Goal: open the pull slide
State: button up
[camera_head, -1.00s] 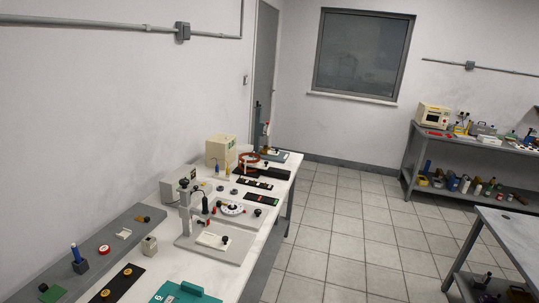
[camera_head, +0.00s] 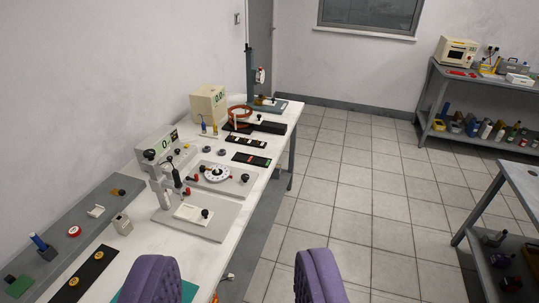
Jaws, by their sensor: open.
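My gripper (camera_head: 237,266) shows as two purple fingers at the bottom edge, wide apart with nothing between them. It is in the foreground, over the near edge of the long white bench (camera_head: 135,260). On the bench, a grey base plate (camera_head: 214,231) carries a white slide plate (camera_head: 188,212) with a black knob (camera_head: 205,214) at its right end. A probe on a grey post stands over it. I cannot tell for sure that this is the pull slide. My gripper touches none of these. The left finger hides part of a teal thing.
Behind the plate are a round white dial (camera_head: 215,173), a meter box (camera_head: 158,147) and a cream box (camera_head: 209,107). A black strip (camera_head: 85,274) lies at the near left. A grey table (camera_head: 524,188) stands at the right. The tiled floor between is clear.

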aim_at(272, 103)
jog(key=i+l+z, duration=0.25)
jog(key=i, duration=0.8)
jog(key=i+z, duration=0.25)
jog(key=i, duration=0.8)
jog(key=i+u, duration=0.15)
jog(key=i, duration=0.3)
jog(key=i+l+u, duration=0.1)
jog(key=i, duration=0.4)
jog(key=i+l+u, duration=0.15)
jog(key=i, duration=0.3)
jog(key=i+l+u, duration=0.15)
jog(key=i, duration=0.3)
jog(key=i+l+u, duration=0.75)
